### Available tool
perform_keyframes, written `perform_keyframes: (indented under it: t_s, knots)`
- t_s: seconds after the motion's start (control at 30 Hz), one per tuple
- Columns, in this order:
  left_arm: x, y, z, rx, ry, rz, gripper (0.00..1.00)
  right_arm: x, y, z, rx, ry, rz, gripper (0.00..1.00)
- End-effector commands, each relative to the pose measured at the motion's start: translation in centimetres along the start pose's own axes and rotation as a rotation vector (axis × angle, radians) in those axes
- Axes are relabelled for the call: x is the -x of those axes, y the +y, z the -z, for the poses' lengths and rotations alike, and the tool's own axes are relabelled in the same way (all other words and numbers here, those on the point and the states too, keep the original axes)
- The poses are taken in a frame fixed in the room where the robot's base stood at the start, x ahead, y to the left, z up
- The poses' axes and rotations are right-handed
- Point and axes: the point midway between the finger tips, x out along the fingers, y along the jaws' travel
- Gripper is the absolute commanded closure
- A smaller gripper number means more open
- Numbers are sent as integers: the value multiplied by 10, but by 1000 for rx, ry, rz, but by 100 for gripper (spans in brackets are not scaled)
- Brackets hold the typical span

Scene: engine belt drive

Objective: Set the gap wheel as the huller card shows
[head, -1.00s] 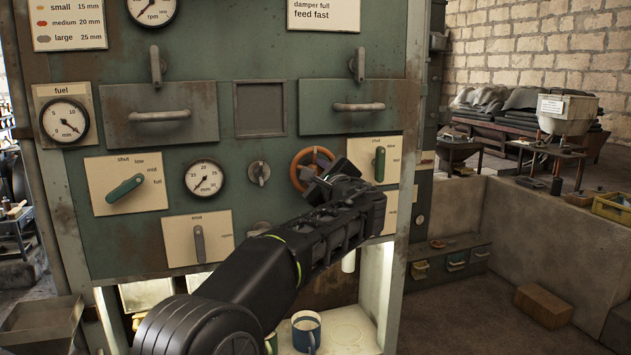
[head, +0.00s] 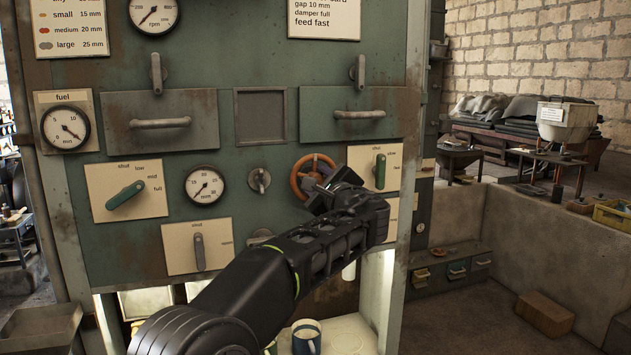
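The gap wheel (head: 298,177) is a small orange-brown handwheel on the green panel, right of centre. My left gripper (head: 318,187) is at its lower right side and hides part of it; I cannot tell whether they touch or whether the fingers are open. A round mm gauge (head: 204,187) sits left of the wheel; its needle points to the lower left, near the low end of its scale. The huller card (head: 323,17) at the top reads gap 10 mm, damper full, feed fast; its top line is cut off. My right gripper is not in view.
A green lever (head: 380,171) on a cream plate stands close right of my gripper. Another green lever (head: 126,194) and a grey lever (head: 199,251) are at the left. A small knob (head: 259,180) lies between gauge and wheel. A blue mug (head: 306,336) stands below my arm.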

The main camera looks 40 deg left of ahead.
Motion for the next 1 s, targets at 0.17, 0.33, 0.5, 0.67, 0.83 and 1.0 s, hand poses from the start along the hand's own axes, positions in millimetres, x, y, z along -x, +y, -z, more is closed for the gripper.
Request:
perform_keyframes:
  t_s: [0.17, 0.33, 0.5, 0.67, 0.83, 1.0]
  knots:
    - [28, 0, 1, 3, 2, 3, 63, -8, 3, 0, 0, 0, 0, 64]
    - [55, 1, 1, 2, 1, 2, 63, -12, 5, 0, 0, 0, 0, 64]
    - [68, 0, 0, 2, 0, 1, 63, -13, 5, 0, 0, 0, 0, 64]
    - [69, 0, 0, 1, -1, 0, 63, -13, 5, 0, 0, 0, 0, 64]
    - [69, 1, 2, 0, 2, 0, 63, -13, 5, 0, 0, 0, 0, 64]
    - [70, 11, 39, -7, 79, -16, 63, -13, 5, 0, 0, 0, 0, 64]
